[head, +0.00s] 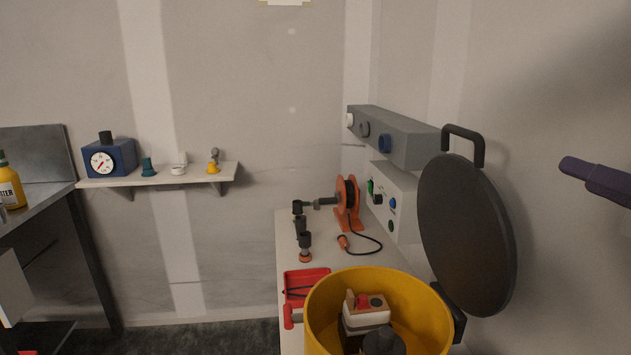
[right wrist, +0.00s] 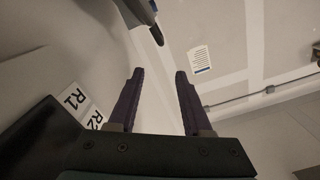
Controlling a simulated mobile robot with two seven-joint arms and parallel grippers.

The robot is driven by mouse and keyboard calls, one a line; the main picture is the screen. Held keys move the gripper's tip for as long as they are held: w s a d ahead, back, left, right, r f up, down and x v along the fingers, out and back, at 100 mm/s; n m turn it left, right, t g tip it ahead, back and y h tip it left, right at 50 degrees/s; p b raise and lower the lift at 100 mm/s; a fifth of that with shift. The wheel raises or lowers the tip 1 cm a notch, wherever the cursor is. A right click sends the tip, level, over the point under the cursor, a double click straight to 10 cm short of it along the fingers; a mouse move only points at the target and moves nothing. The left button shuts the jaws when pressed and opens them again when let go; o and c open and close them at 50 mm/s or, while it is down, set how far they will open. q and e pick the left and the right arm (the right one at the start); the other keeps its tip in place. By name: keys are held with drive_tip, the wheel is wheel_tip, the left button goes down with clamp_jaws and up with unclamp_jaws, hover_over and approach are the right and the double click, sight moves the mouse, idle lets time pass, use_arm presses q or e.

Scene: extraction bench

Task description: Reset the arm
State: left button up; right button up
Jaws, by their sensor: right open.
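My right gripper (head: 598,181) shows at the right edge of the head view as a purple finger, up in the air beside the wall. It is to the right of the round dark lid and apart from it. In the right wrist view the two purple fingers of my right gripper (right wrist: 159,73) are spread apart with nothing between them. The rest of my right arm is out of the head view. My left gripper is not seen.
A yellow drum (head: 330,300) with items inside stands at front centre, its dark lid (head: 465,235) raised. Behind it a pale bench (head: 288,240) holds an orange reel (head: 348,205) and a red tray (head: 305,278). A wall shelf (head: 160,177) is at left.

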drive_tip(key=s+a+f+n+g, duration=0.2)
drive_tip(key=s+a+f+g, duration=0.25)
drive_tip(key=f, duration=0.25)
drive_tip(key=s+a+f+n+g, duration=0.2)
drive_tip(key=s+a+f+g, duration=0.25)
drive_tip(key=s+f, duration=0.2)
drive_tip(key=s+a+f+n+g+h+p, duration=0.1)
drive_tip(key=s+a+f+g, duration=0.15)
drive_tip(key=s, duration=0.35)
drive_tip(key=s+a+f+n+g, duration=0.1)
drive_tip(key=s+n+g, duration=0.15)
drive_tip(key=s, duration=0.45)
use_arm(q)
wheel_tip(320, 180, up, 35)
drive_tip(key=p, duration=3.4)
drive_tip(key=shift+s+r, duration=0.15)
use_arm(e)
wheel_tip(320, 180, up, 34)
drive_tip(key=shift+w+d+r+m, duration=0.15)
drive_tip(key=shift+w+d+m, duration=0.15)
drive_tip(key=shift+w+m, duration=0.15)
